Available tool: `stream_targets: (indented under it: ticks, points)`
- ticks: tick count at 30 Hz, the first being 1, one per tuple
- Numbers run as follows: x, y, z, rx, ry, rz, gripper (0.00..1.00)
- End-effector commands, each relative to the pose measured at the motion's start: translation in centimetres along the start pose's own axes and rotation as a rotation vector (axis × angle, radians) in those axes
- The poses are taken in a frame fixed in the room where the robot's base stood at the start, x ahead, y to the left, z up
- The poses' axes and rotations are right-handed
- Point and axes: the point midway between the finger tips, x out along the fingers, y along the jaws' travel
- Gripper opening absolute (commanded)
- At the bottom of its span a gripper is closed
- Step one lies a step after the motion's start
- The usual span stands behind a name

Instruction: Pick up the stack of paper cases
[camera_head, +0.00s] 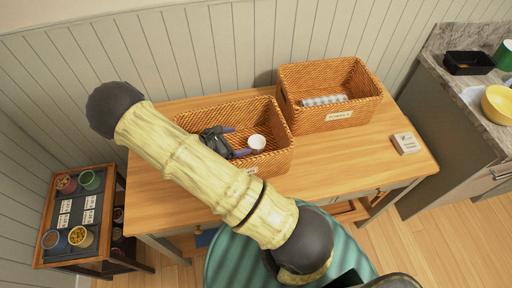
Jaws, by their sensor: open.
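A small white round cup shape, which looks like the stack of paper cases (257,142), sits in the left rattan basket (278,161), toward its right side. My gripper (242,141) is inside or just over the same basket, to the left of the white stack. It is dark grey with purplish fingers, which are apart and point right toward the stack. Nothing shows between the fingers. I cannot tell whether a fingertip touches the stack. My arm's large pale yellow link hides the basket's left front part and some of the gripper's back.
A second rattan basket (328,118) with a label holds a pale ridged item (324,100). A small white box (406,143) lies on the wooden table (340,165) at right. A low shelf (84,255) with cups stands at left, a counter (440,55) with a yellow bowl (498,103) at right.

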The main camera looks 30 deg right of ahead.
Motion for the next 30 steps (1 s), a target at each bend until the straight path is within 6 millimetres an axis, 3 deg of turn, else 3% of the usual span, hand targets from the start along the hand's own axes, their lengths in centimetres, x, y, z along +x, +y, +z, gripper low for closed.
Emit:
stream_targets:
  ticks: [3, 8, 20, 30]
  points:
    - [0.8, 0.0, -1.7, -0.001, 0.000, 0.002, 0.86]
    - [1.4, 0.0, -2.8, -0.001, 0.000, 0.002, 0.86]
    - [1.5, 0.0, -2.8, -0.001, 0.000, 0.002, 0.86]
    - [3.7, 0.0, -2.8, -0.001, 0.000, 0.002, 0.86]
